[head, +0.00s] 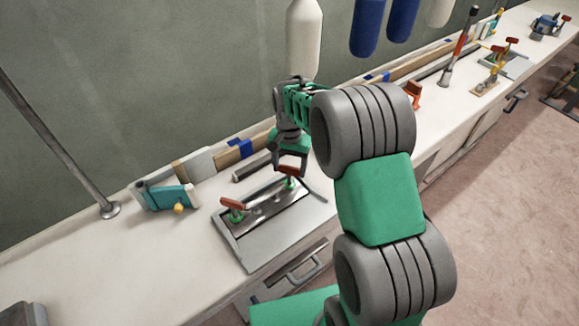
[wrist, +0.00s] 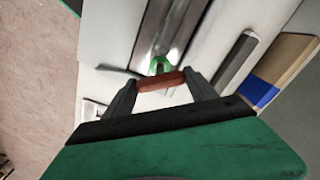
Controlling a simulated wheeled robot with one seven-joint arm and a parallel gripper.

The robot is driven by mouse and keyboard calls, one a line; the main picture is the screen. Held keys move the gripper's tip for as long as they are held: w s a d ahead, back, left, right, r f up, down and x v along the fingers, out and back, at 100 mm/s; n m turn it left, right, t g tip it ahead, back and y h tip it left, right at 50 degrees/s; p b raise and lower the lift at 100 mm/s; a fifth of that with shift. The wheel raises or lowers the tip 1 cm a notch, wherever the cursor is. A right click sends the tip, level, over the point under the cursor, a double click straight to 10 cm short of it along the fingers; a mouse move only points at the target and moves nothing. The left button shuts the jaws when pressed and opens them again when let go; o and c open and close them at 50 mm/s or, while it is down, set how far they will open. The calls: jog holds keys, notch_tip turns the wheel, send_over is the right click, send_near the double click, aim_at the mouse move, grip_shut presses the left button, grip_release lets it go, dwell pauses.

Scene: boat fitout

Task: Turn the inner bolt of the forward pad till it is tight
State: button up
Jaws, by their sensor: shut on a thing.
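The forward pad (head: 263,205) is a grey metal plate on the white bench, with a bolt at each end. Each bolt has a green base and a red-brown cross handle. My gripper (head: 290,168) is over the bolt at the far right end, pointing down. In the wrist view my gripper (wrist: 160,85) is shut on the red-brown bolt handle (wrist: 161,81), one finger at each end of it. The green bolt base (wrist: 160,65) shows just beyond the handle. The other bolt handle (head: 232,203) stands free at the near left end. How tight either bolt is cannot be seen.
A teal tool (head: 167,197) with a yellow knob lies left of the pad. A dark bar (head: 252,167) and wooden strips with blue tape (head: 240,150) lie behind it. White and blue fenders (head: 303,40) hang above.

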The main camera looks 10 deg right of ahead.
jog(key=shift+w+r, duration=0.2)
jog(key=shift+r, duration=0.15)
jog(key=o, duration=1)
jog(key=shift+c, duration=0.2)
jog(key=o, duration=0.4)
jog(key=shift+s+f, duration=0.15)
notch_tip(320, 180, up, 8)
jog(key=shift+f+b, duration=0.1)
jog(key=shift+b, duration=0.2)
